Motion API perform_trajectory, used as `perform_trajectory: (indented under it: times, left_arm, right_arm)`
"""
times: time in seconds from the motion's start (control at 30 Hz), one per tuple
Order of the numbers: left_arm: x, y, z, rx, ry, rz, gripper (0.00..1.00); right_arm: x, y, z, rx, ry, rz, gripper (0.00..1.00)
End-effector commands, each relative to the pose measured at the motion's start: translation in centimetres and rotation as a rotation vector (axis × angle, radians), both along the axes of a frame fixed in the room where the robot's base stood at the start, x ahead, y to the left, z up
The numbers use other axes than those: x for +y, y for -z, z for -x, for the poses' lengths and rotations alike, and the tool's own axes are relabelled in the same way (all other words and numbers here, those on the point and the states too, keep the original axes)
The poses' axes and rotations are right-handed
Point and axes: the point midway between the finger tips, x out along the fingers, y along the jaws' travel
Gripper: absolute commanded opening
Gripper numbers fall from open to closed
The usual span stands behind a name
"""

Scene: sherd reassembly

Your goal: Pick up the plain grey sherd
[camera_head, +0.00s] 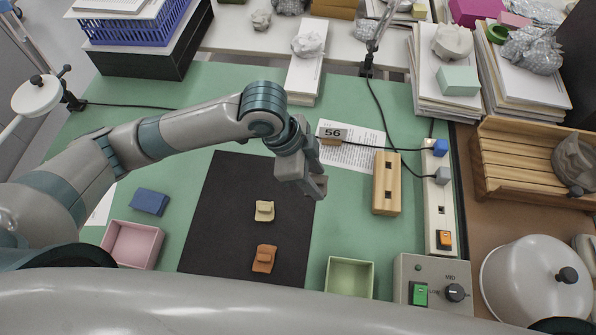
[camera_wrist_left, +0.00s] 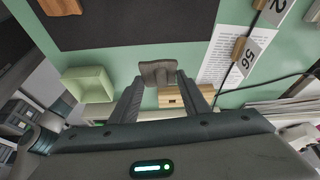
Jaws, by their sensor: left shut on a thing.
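The plain grey sherd (camera_wrist_left: 158,74) shows in the left wrist view between the fingertips of my left gripper (camera_wrist_left: 157,84). The gripper is shut on it. In the head view my left gripper (camera_head: 318,188) hangs over the right edge of the black mat (camera_head: 215,215), and I cannot clearly make out the sherd there. A cream sherd (camera_head: 264,211) and an orange-brown sherd (camera_head: 264,258) lie on the mat, each with a small raised piece on top. My right gripper is in neither view.
A pink tray (camera_head: 132,260) and a blue block (camera_head: 149,201) are left of the mat. A light green tray (camera_head: 350,278) stands at the front. A slotted wooden block (camera_head: 386,183), a printed sheet (camera_head: 352,150) and a control box (camera_head: 432,283) are to the right.

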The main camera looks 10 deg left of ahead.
Motion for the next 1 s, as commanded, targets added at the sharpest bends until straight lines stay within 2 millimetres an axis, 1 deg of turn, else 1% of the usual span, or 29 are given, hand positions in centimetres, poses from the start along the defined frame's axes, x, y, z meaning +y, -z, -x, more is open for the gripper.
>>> perform_trajectory:
  times: [0.03, 0.1, 0.3, 0.7, 1.0]
  left_arm:
    - [-0.7, -0.4, 0.3, -0.004, 0.003, 0.003, 0.20]
    - [-1.4, -0.9, 0.8, -0.001, 0.003, 0.002, 0.20]
    - [-2.3, -1.6, 1.4, 0.000, 0.000, 0.000, 0.20]
    - [-2.3, -1.6, 1.4, 0.000, -0.001, 0.000, 0.20]
    - [-2.3, -1.6, 1.4, 0.000, -0.001, 0.000, 0.20]
  right_arm:
    - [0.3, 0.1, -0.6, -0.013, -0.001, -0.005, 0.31]
    - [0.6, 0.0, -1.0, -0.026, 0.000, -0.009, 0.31]
    - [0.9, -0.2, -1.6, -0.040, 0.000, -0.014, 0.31]
    - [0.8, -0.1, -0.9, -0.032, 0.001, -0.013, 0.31]
    - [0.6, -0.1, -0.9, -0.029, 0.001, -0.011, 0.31]
